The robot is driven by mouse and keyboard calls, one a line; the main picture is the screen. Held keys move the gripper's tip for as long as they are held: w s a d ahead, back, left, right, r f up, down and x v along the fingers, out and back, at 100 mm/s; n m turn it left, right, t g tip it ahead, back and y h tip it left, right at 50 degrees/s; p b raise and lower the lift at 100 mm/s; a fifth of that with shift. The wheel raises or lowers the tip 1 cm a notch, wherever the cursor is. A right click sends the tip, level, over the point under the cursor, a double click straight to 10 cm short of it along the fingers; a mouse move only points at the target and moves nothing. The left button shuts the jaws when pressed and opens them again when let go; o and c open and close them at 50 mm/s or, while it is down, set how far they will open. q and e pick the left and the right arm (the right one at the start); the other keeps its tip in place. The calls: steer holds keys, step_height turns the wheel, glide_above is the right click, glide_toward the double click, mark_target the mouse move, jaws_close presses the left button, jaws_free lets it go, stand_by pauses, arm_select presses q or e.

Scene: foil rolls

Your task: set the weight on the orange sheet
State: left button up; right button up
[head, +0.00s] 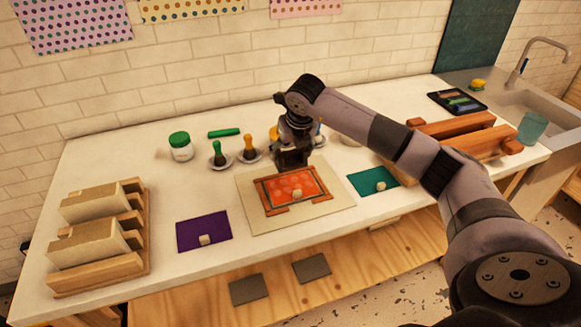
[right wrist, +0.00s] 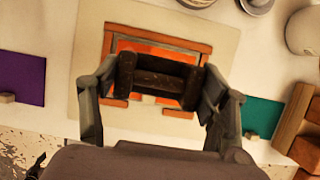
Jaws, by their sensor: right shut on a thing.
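The orange sheet (head: 283,184) lies inside a brown wooden frame (head: 322,204) on a pale board, with a small cream block (head: 297,193) near its front. In the right wrist view the sheet (right wrist: 150,48) shows around a dark brown weight (right wrist: 158,80). My right gripper (head: 291,160) is shut on this weight, with a finger at each end. It is at the back edge of the frame in the head view. The weight covers part of the sheet in the wrist view; I cannot tell whether it touches. My left gripper is out of view.
A purple sheet (head: 199,232) lies left of the pale board (head: 258,218), a teal sheet (head: 366,181) right of it, each with a small block. Behind stand a green-lidded jar (head: 181,147) and handled tools in dishes. Wooden racks stand at both sides.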

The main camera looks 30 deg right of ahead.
mark_target(291, 167)
step_height(291, 167, down, 3)
steer(key=shift+w+r, duration=0.1)
step_height(291, 167, down, 4)
steer(key=shift+r+p, duration=0.2)
steer(key=shift+p, duration=0.55)
steer(key=shift+d+f, duration=0.1)
steer(key=shift+f, duration=0.35)
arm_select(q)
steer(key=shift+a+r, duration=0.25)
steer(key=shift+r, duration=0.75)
arm_select(e)
steer(key=o, duration=1.5)
steer(key=shift+f, duration=0.25)
steer(key=shift+c, duration=0.2)
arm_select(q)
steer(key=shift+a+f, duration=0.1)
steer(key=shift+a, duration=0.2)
arm_select(e)
steer(key=o, duration=0.5)
steer(key=shift+r, duration=0.1)
